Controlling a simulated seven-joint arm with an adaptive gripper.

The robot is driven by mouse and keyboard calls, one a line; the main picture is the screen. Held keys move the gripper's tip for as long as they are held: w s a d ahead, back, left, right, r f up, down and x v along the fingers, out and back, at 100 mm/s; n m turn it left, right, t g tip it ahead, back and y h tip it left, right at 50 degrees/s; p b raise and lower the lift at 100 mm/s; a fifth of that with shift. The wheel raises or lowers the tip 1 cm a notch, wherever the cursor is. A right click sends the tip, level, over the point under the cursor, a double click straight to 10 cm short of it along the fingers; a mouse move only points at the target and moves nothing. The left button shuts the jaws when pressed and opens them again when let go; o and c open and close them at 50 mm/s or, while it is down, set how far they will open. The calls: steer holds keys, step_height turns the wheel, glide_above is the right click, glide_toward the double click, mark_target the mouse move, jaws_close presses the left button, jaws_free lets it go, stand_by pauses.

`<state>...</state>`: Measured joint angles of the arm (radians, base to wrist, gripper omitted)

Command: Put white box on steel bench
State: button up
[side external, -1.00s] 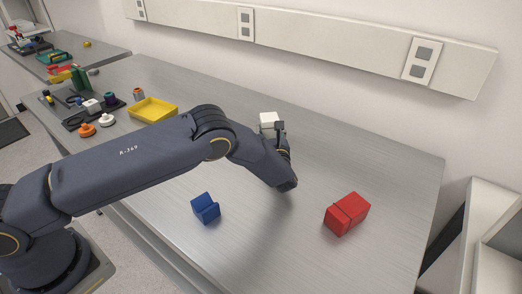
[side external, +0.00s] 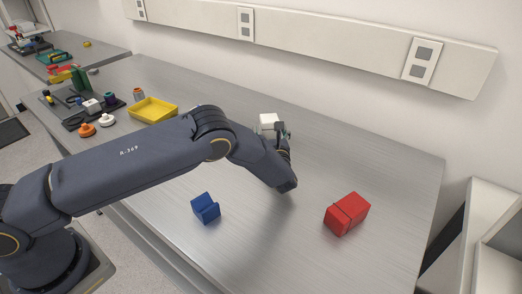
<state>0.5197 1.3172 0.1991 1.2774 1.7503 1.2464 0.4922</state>
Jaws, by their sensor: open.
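The white box (side external: 268,119) is at the back middle of the steel bench (side external: 330,160), close to the wall. It appears to rest upright on the bench top, though its lower part is partly hidden by my gripper. My gripper (side external: 280,131) is at the near right side of the white box, with its fingers open. From this view I cannot tell whether a finger still touches the box.
A blue block (side external: 206,208) and a red box (side external: 347,213) stand on the near part of the bench. A yellow tray (side external: 153,110) and several small parts are at the left.

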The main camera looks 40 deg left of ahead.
steer(key=v, duration=1.1)
steer(key=shift+s+d+r, duration=0.1)
steer(key=shift+s+d, duration=0.1)
steer(key=s+a+r+n+g+h, duration=0.2)
steer(key=s+a+r+n+g, duration=0.85)
steer(key=a+r+n, duration=0.3)
steer(key=s+r+n+t+h, duration=0.1)
steer(key=s+r+n+h, duration=0.1)
steer(key=s, duration=0.5)
steer(key=s+r+n+t+h, duration=0.1)
steer(key=s+r+n+h, duration=0.2)
steer(key=s+n+h, duration=0.2)
steer(key=s+d+r+n+t+h, duration=0.1)
steer(key=s+r+n+h, duration=0.2)
steer(key=s+n, duration=0.3)
steer(key=s, duration=0.4)
steer(key=shift+s+h, duration=0.35)
steer(key=shift+h, duration=0.05)
